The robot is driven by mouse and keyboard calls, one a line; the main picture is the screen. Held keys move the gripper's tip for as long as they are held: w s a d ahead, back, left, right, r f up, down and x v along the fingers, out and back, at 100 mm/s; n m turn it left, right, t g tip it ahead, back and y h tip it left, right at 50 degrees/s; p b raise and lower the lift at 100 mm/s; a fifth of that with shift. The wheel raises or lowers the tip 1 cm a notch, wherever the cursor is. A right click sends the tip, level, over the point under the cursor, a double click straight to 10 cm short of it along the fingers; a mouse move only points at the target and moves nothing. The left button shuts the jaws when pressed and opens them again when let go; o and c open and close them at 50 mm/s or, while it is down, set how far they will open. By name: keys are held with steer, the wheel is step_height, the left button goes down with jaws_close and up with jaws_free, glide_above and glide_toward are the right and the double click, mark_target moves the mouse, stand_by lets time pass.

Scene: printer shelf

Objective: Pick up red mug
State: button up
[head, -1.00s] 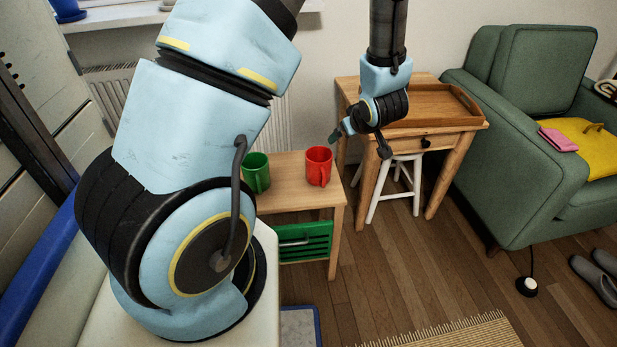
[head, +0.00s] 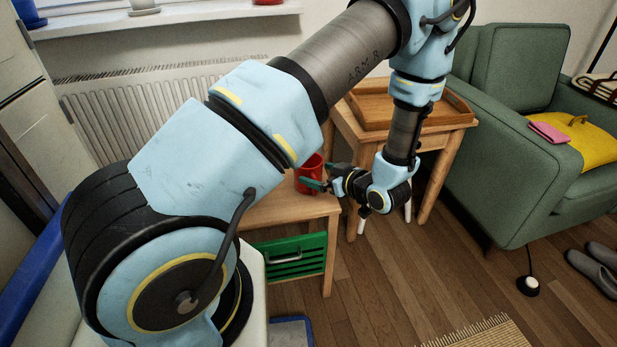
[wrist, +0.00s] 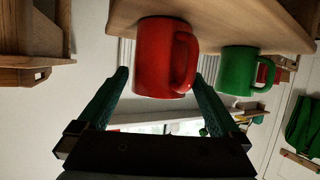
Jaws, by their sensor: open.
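The red mug (head: 309,174) stands on the small wooden table (head: 290,210), partly behind my gripper in the head view. In the wrist view the red mug (wrist: 160,58) appears upside down, its handle to the right. My gripper (head: 318,178) reaches to the mug from the right. In the wrist view my gripper (wrist: 162,88) is open, with one green finger on each side of the mug's near part. I cannot tell whether the fingers touch it. The green mug (wrist: 240,68) stands to the right of the red mug in the wrist view; my arm hides it in the head view.
A green crate (head: 290,256) sits under the tabletop. A wooden desk with a tray (head: 372,110) stands behind my forearm, and a green armchair (head: 520,140) is at the right. Wooden floor in front is mostly clear.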

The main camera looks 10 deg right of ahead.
mark_target(316, 172)
steer(key=x, duration=0.4)
steer(key=shift+w+a, duration=0.1)
steer(key=shift+a, duration=0.05)
steer(key=shift+c, duration=0.2)
steer(key=shift+r, duration=0.1)
steer(key=c, duration=1.3)
